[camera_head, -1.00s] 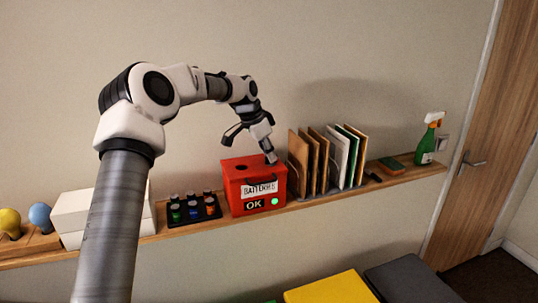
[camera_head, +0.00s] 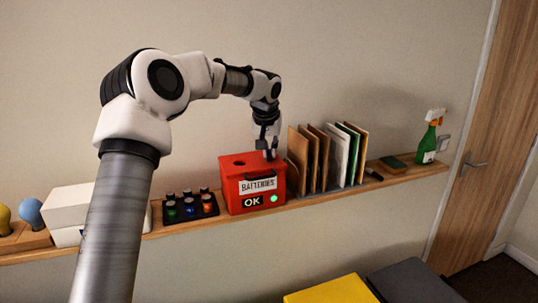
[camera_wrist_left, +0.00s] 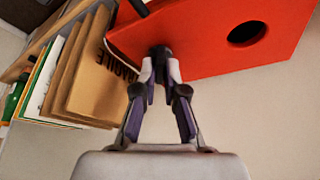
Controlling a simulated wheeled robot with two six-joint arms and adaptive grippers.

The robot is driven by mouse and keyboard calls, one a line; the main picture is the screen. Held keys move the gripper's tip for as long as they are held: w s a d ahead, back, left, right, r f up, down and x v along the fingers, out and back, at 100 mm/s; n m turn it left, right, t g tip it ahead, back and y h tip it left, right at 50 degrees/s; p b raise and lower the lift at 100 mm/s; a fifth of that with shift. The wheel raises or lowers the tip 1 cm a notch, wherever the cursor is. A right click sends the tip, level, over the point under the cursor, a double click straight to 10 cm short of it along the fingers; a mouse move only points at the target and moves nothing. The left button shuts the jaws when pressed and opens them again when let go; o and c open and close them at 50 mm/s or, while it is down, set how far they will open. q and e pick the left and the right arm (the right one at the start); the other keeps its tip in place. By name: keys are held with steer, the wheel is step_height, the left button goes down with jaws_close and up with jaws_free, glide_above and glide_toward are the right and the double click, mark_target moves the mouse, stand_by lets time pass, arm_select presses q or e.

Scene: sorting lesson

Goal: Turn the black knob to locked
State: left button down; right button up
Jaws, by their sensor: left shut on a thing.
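The red battery box (camera_head: 233,189) stands on the wall shelf, with a "BATTERIES" label, an "OK" sign and a lit green lamp on its front. Its top has a round dark hole, clear in the left wrist view (camera_wrist_left: 246,33). The black knob (camera_wrist_left: 160,50) is on the box top, mostly covered by the fingertips. My left gripper (camera_head: 268,150) points down at the right part of the box top. In the left wrist view its fingers (camera_wrist_left: 160,60) are shut on the knob. I cannot read the knob's setting. My right gripper is in neither view.
Upright boards and folders (camera_head: 312,160) stand close to the right of the box. A black tray (camera_head: 210,212) of small batteries lies to its left, then white boxes (camera_head: 68,206). A spray bottle (camera_head: 427,142) stands at the far right. A yellow surface (camera_head: 330,290) is below.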

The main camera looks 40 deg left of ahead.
arm_select(q)
steer(key=n, duration=0.1)
steer(key=n+g, duration=0.1)
steer(key=shift+d+f+n+y+b, duration=0.1)
steer(key=shift+f+n+y+b, duration=0.2)
steer(key=shift+n+y+b, duration=0.1)
steer(key=shift+n+g+y, duration=0.4)
steer(key=shift+n+g, duration=0.1)
steer(key=shift+n, duration=1.1)
steer(key=c, duration=1.2)
jaws_free()
steer(key=shift+c, duration=0.2)
steer(key=shift+w, duration=0.15)
steer(key=shift+r, duration=0.15)
steer(key=v, duration=1.1)
steer(key=shift+r, duration=0.35)
